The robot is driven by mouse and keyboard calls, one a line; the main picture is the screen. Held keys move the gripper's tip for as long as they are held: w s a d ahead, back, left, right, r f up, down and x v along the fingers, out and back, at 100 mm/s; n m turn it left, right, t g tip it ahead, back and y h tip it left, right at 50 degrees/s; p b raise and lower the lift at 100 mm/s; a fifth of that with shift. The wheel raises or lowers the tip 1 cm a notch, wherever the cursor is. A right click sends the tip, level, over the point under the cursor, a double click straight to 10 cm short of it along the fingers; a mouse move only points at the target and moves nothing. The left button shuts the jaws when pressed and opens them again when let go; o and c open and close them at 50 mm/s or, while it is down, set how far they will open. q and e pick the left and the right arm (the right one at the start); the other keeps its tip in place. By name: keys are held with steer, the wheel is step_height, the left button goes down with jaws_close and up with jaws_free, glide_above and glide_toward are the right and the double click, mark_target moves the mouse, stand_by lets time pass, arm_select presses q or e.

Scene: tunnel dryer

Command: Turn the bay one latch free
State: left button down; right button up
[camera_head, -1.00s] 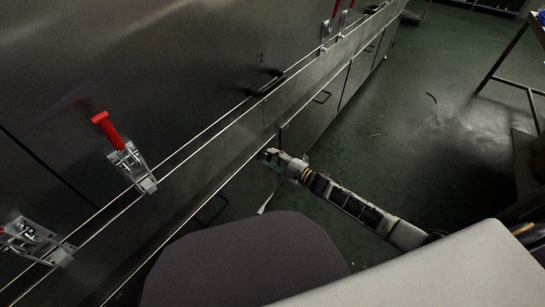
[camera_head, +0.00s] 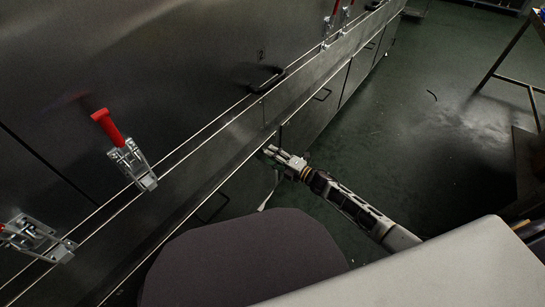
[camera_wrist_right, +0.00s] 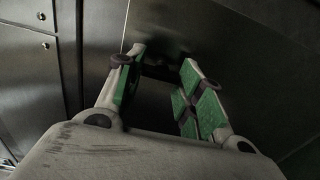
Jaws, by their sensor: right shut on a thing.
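My right gripper (camera_head: 272,152) is at the lower cabinet front, below the long metal ledge, in the head view. In the right wrist view its green-padded fingers (camera_wrist_right: 160,64) stand apart with a dark, handle-like part (camera_wrist_right: 158,72) between their tips. The jaws are shut on this part, but it is in shadow, and I cannot tell its full shape or whether it is the bay one latch. A latch with a red handle (camera_head: 107,126) stands on the upper panel, left of the gripper and clear of it. My left gripper is out of view.
Another metal latch (camera_head: 36,240) is at the left edge, and more red-handled ones (camera_head: 334,22) are at the far end. A black bar handle (camera_head: 268,83) sits above the ledge. The green floor (camera_head: 420,130) to the right is open, with a metal stand (camera_head: 497,69) beyond.

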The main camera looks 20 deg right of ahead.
steer(key=shift+f, duration=0.1)
steer(key=o, duration=1)
steer(key=shift+v, duration=6.05)
